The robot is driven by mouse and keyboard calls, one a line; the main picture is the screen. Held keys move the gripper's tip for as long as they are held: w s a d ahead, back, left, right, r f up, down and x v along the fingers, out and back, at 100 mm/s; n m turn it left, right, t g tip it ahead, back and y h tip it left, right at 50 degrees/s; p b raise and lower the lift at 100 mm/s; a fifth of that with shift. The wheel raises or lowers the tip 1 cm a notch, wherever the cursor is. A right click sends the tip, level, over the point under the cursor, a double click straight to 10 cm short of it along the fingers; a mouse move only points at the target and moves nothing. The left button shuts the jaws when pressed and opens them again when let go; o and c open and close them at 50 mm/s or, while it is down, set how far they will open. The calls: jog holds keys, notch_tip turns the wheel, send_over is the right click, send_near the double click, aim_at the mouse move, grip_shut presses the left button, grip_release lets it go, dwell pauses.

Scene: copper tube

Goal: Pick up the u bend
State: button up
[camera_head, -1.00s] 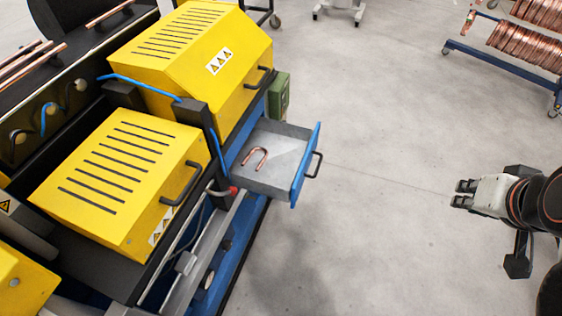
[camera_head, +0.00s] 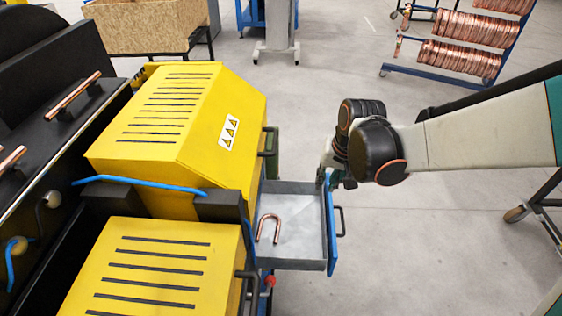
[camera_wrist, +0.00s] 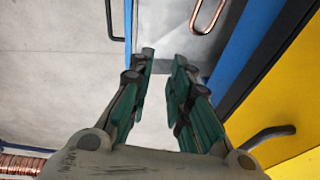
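The copper u bend (camera_head: 269,229) lies flat in the left part of an open grey metal drawer (camera_head: 300,262). In the wrist view the u bend (camera_wrist: 208,16) is at the top edge, cut off by the frame, ahead and right of my fingertips. My gripper (camera_head: 331,178) is by the drawer's far right corner in the head view, partly hidden by my dark wrist. In the wrist view my gripper (camera_wrist: 164,62) has its two green fingers apart with nothing between them. It is clear of the u bend.
The drawer's blue front (camera_head: 331,228) carries a black handle (camera_head: 341,221). Yellow machine covers (camera_head: 180,130) with black handles stand close on the drawer's left. A rack of copper coils (camera_head: 465,45) is far back. Floor right of the drawer is clear.

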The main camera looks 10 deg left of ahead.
jog(key=a+f+g+b, duration=0.1)
jog(key=a+f+g, duration=0.1)
jog(key=a+f, duration=1)
jog(key=b, duration=0.3)
send_over(278, 231)
jog(key=d, duration=0.2)
jog(key=shift+g, duration=0.3)
jog(key=f, duration=1.1)
jog(key=shift+a, duration=0.25)
jog(key=shift+a+f+b, duration=0.2)
jog(key=shift+f+b, duration=0.35)
jog(key=shift+f, duration=0.3)
jog(key=shift+a+f+b, duration=0.2)
jog(key=shift+f+b, duration=0.4)
jog(key=shift+f, duration=0.2)
jog(key=shift+a+f+b, duration=0.2)
jog(key=shift+f+b, duration=0.35)
jog(key=shift+f, duration=0.3)
jog(key=shift+r, duration=0.1)
jog(key=shift+c, duration=0.6)
grip_shut()
